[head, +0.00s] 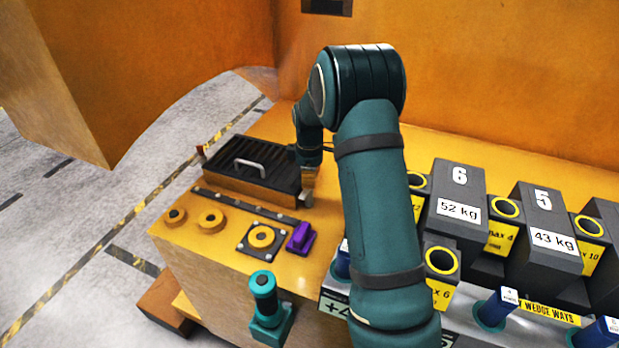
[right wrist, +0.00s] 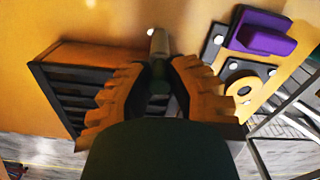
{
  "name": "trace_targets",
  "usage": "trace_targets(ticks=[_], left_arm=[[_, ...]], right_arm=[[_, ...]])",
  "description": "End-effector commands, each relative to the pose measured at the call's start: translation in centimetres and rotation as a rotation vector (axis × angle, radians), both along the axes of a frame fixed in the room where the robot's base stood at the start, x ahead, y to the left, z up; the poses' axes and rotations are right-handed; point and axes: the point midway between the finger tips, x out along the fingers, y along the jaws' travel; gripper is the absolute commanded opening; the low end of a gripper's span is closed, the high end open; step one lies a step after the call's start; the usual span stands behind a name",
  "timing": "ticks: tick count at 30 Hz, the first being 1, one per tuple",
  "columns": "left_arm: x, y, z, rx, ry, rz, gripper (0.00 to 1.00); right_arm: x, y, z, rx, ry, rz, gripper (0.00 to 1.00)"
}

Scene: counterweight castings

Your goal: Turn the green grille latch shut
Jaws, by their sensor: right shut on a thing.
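The black slatted grille (head: 262,160) with a pale bar handle lies on top of the orange cabinet (head: 200,260). My right gripper (head: 306,190) reaches down at the grille's right end. In the right wrist view its two orange ribbed fingers (right wrist: 158,85) are closed around the green grille latch (right wrist: 159,45), a narrow grey-green piece whose upper end shows between them. The dark slatted grille (right wrist: 60,100) is left of the fingers there. The latch's lower part is hidden by the fingers, and its exact angle is hard to tell. My left gripper is out of view.
A purple block (head: 301,237), a round yellow knob on a dark plate (head: 262,238) and two round orange caps (head: 210,220) stand in front of the grille. A teal handle (head: 264,290) is on the cabinet's front. Grey weights (head: 456,205) fill the right side.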

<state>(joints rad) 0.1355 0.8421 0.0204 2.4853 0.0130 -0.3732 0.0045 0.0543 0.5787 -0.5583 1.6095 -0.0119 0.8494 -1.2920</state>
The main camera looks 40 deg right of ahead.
Motion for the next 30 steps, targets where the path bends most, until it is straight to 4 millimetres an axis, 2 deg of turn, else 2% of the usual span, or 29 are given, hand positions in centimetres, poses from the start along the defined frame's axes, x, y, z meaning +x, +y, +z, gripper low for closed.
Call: trace_targets(ticks=[11, 30], left_arm=[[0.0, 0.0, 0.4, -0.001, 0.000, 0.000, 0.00], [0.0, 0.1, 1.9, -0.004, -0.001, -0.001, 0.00]], right_arm=[[-0.1, -0.2, 0.0, -0.002, 0.002, -0.145, 0.00], [-0.2, -0.1, 0.0, -0.002, 0.005, -0.734, 0.00]])
